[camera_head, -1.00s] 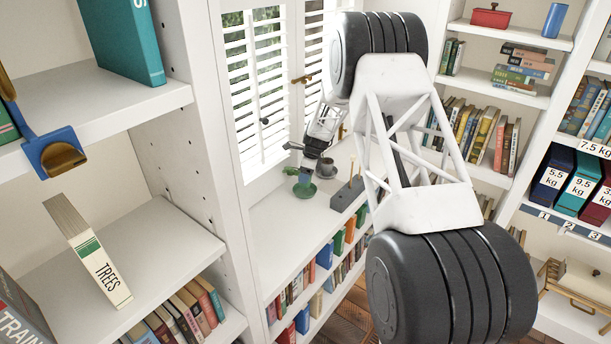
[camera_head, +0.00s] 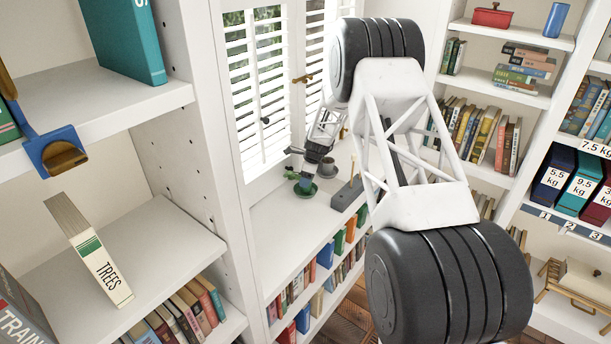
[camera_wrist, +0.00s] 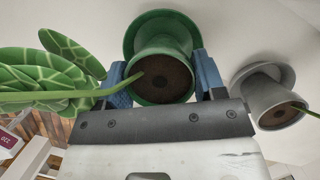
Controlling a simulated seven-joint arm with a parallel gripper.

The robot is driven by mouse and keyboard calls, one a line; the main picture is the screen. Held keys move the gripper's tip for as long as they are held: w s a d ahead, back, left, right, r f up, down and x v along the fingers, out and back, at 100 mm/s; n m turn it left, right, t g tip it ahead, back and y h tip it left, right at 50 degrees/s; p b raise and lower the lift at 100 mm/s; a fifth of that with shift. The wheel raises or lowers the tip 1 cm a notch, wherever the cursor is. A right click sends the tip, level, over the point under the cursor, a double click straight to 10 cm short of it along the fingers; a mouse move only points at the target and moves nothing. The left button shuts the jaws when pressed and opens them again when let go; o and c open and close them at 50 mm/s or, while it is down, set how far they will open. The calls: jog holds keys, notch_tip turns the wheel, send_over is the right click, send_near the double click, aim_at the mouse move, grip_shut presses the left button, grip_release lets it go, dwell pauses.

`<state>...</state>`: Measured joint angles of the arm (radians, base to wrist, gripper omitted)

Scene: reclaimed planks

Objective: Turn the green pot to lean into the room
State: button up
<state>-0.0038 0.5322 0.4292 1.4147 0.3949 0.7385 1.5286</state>
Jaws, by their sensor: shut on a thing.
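The green pot (camera_wrist: 162,50) stands on a green saucer (camera_wrist: 131,42) and holds dark soil. Its plant's stem runs to the left in the wrist view, ending in broad patterned leaves (camera_wrist: 52,62). My gripper (camera_wrist: 162,82) has its blue fingers on either side of the pot, shut on it. In the head view, the green pot (camera_head: 305,187) is on the white window ledge, with my gripper (camera_head: 306,178) at it and partly hiding it. The leaves show small at its left.
A grey pot (camera_wrist: 275,98) on a pale saucer stands close by on the right; it also shows in the head view (camera_head: 327,167). A grey block with upright sticks (camera_head: 347,194) is further right. The front ledge is clear.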

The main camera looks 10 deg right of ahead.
jog(key=shift+f, duration=0.35)
jog(key=o, duration=1.3)
jog(key=shift+c, duration=0.2)
jog(key=shift+f, duration=0.1)
jog(key=shift+v, duration=3.95)
jog(key=shift+a, duration=0.1)
